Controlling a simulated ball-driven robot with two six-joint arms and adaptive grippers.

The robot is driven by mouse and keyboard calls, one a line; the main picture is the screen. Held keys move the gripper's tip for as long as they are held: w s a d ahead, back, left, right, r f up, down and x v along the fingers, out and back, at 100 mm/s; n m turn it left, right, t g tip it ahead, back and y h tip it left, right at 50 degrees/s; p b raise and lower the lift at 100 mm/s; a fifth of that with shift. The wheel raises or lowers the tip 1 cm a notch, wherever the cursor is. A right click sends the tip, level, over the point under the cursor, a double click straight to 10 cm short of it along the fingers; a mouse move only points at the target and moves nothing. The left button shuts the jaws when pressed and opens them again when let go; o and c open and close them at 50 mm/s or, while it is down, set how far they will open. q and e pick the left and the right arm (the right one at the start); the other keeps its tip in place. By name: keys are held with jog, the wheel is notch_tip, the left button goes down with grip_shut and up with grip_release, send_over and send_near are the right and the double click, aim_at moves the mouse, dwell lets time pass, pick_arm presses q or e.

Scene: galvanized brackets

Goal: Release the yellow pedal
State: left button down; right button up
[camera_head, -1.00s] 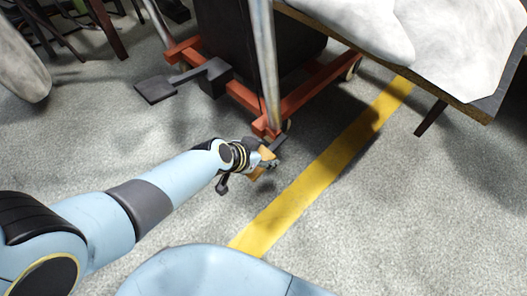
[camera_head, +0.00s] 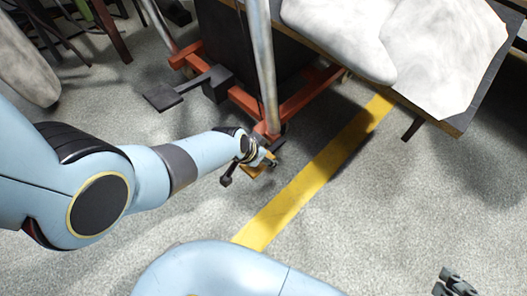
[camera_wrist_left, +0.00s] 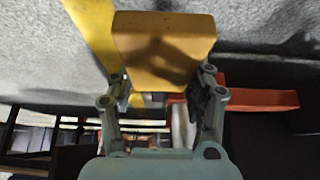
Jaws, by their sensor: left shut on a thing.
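The yellow pedal (camera_wrist_left: 163,45) is a wedge-like block that fills the top middle of the left wrist view. My left gripper (camera_wrist_left: 160,88) is shut on it, with one finger at each side of its near end. In the head view the pedal (camera_head: 254,173) is a small, partly hidden orange-yellow patch low beside the front corner of a red-framed stand. My left gripper (camera_head: 262,162) is there with it. Part of my right gripper (camera_head: 455,284) shows at the lower right edge, and its jaws are not clear.
The red-framed stand (camera_head: 302,97) has metal posts and a black pedal (camera_head: 163,96) on its left. A yellow floor stripe (camera_head: 315,178) runs past the left gripper. A table (camera_head: 455,118) with pale covers stands at upper right. Grey floor (camera_head: 400,210) at right is open.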

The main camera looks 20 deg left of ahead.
pick_arm(q)
jog(key=shift+w+d+r+g+p, duration=0.1)
jog(key=shift+w+r+g+p, duration=0.2)
jog(key=shift+r+g+p, duration=0.35)
jog(key=shift+r+g+y+p, duration=0.15)
jog(key=shift+g+y+p, duration=0.1)
jog(key=shift+y+p, duration=0.15)
jog(key=shift+s, duration=0.1)
pick_arm(e)
jog(key=r+g, duration=0.1)
jog(key=s+r+g, duration=0.1)
jog(key=r, duration=0.1)
jog(key=r+g, duration=0.1)
jog(key=shift+s+r, duration=0.3)
jog(key=shift+s, duration=0.1)
pick_arm(q)
jog(key=shift+c, duration=2.4)
grip_release()
jog(key=shift+s, duration=0.1)
jog(key=v, duration=1.2)
